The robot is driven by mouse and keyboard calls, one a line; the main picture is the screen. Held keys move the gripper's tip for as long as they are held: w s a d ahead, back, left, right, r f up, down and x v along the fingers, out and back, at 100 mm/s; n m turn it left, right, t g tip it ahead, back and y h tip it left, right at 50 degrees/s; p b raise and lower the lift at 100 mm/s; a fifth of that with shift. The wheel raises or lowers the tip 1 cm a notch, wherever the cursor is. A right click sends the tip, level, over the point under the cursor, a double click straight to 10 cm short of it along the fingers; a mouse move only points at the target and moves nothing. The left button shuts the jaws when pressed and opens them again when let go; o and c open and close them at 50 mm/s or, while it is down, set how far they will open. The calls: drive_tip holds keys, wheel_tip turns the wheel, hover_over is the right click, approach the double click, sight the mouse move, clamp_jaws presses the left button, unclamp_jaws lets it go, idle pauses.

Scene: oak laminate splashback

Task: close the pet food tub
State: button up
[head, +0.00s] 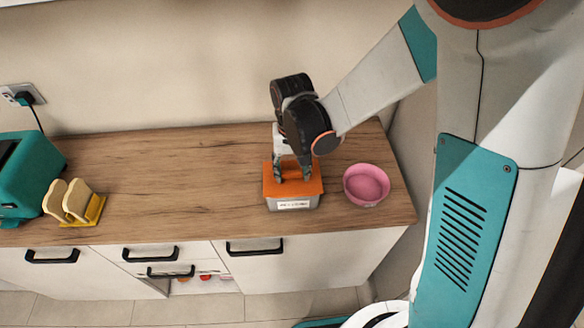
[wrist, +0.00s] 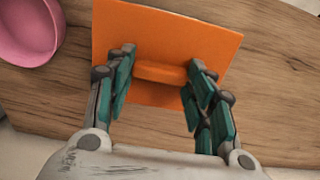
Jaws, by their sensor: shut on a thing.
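The pet food tub (head: 293,205) is a grey box with a white label on its front, standing on the wooden counter. Its flat orange lid (head: 312,187) lies over the top of the tub; I cannot tell whether it is fully seated. In the wrist view the lid (wrist: 160,28) fills the upper middle and has a raised orange handle (wrist: 160,72). My gripper (head: 293,180) comes down from above, shut on this handle, with one teal finger at each end of it. The wrist view hides the tub body under the lid.
A pink bowl (head: 367,185) stands just right of the tub on the counter (head: 190,170). At the far left are a teal toaster (head: 25,175) and bread slices in a yellow rack (head: 92,213). The counter between rack and tub is clear.

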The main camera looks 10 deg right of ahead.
drive_tip(key=shift+f+b, duration=0.45)
drive_tip(key=shift+b, duration=0.15)
idle(0.7)
drive_tip(key=o, duration=1)
drive_tip(key=o, duration=0.5)
drive_tip(key=shift+r, duration=0.1)
drive_tip(key=shift+r+p, duration=2.35)
drive_tip(key=shift+r, duration=1.1)
